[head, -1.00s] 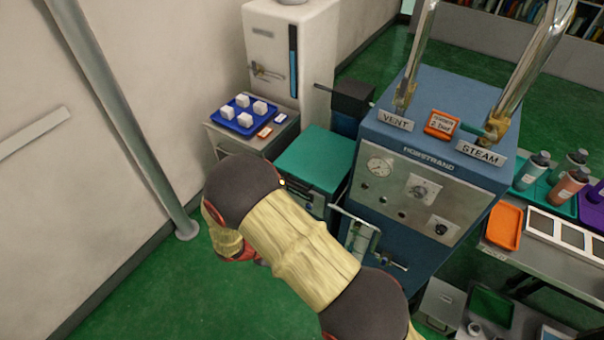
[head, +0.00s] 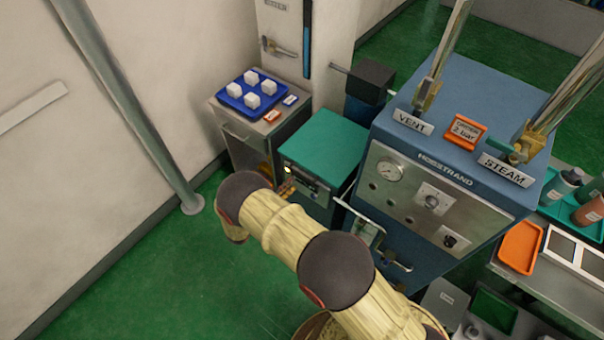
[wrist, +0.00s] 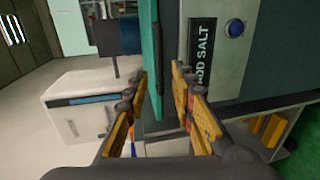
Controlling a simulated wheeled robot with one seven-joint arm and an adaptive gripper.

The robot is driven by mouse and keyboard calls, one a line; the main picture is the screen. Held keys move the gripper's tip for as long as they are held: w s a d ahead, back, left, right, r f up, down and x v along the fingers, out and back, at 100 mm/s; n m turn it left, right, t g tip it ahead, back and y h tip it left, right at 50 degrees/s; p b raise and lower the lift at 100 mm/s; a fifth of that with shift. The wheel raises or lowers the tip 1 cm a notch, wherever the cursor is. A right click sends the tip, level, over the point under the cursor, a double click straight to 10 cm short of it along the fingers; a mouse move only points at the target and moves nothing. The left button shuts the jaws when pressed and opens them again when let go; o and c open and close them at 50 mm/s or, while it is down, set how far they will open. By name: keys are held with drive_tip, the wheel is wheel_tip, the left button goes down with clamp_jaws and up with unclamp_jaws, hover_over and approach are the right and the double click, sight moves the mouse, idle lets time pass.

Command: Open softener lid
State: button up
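The softener is a dark box with a flat teal lid (head: 325,140), standing in the middle of the head view between the small side cabinet and the blue machine. The lid lies flat and looks closed. My gripper (head: 287,188) is at the box's upper front edge, partly hidden by my arm. In the wrist view, which is turned sideways, the lid's edge (wrist: 155,60) runs between the two yellow fingers of my open gripper (wrist: 160,78). Gaps show on both sides of it. An "ADD SALT" label (wrist: 203,55) and a blue button (wrist: 236,28) are on the box front.
The blue machine (head: 440,170) stands close on the right, with a door handle jutting out near my arm. A side cabinet with a blue tray (head: 231,96) of white cubes stands to the left. A grey pole (head: 140,130) is further left. Green floor is clear in front.

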sight(301, 175)
drive_tip(key=b+x, duration=0.1)
drive_tip(key=x, duration=0.6)
drive_tip(key=shift+w+d+f, duration=0.15)
drive_tip(key=shift+w+d, duration=0.05)
drive_tip(key=c, duration=0.3)
clamp_jaws()
idle(0.5)
